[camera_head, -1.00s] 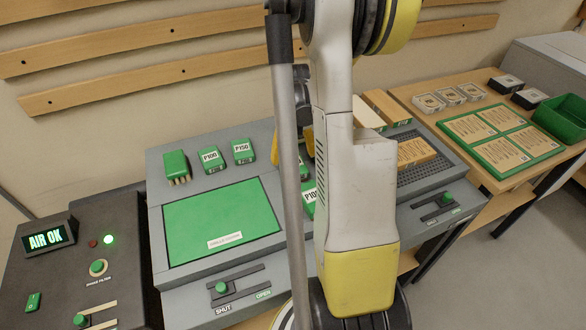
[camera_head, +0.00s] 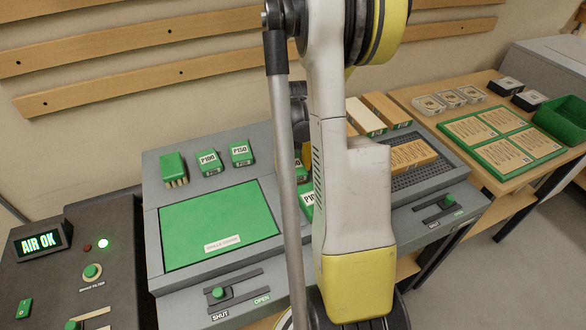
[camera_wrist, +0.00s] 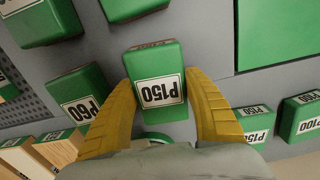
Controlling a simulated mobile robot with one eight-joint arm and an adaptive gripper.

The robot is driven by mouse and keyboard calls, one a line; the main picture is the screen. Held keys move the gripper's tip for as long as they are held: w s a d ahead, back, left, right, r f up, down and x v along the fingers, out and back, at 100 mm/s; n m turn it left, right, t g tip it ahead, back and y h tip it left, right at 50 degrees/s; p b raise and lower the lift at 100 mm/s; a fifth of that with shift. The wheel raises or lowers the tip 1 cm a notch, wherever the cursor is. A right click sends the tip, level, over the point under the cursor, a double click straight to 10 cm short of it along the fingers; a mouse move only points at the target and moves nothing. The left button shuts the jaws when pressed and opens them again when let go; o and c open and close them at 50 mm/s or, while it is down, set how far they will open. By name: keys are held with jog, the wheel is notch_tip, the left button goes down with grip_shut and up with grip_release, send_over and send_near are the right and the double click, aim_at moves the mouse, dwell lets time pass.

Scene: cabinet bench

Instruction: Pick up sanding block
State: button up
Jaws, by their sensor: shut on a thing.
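In the wrist view my gripper (camera_wrist: 158,82) has its two yellow fingers on either side of a green sanding block (camera_wrist: 153,63) with a white label reading P150, upside down. It is shut on this block. I cannot tell whether the block is clear of the grey bench top. Another P150 block (camera_wrist: 256,122) and a P100 block (camera_wrist: 303,116) lie to the right, and a P60 block (camera_wrist: 80,97) to the left. In the head view my arm hides the gripper. There a P150 block (camera_head: 241,153) and a P100 block (camera_head: 209,162) sit behind the green panel.
A green panel (camera_head: 185,225) is set in the grey bench, with a slider (camera_head: 218,293) in front. Wooden-sided blocks (camera_head: 385,111) and a wooden piece (camera_head: 412,154) sit right of my arm. Beyond are a green board (camera_head: 480,165) and a green bin (camera_head: 562,118).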

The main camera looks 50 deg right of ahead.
aim_at(293, 164)
jog(key=shift+r+p, duration=0.3)
jog(key=shift+r, duration=0.35)
notch_tip(293, 164, up, 3)
jog(key=shift+f+p, duration=0.1)
jog(key=shift+p, duration=0.65)
jog(key=s+d+r+p, duration=0.3)
jog(key=s+r, duration=0.4)
jog(key=s, duration=0.4)
jog(key=shift+d, duration=0.45)
jog(key=o, duration=0.3)
jog(key=shift+w, duration=0.15)
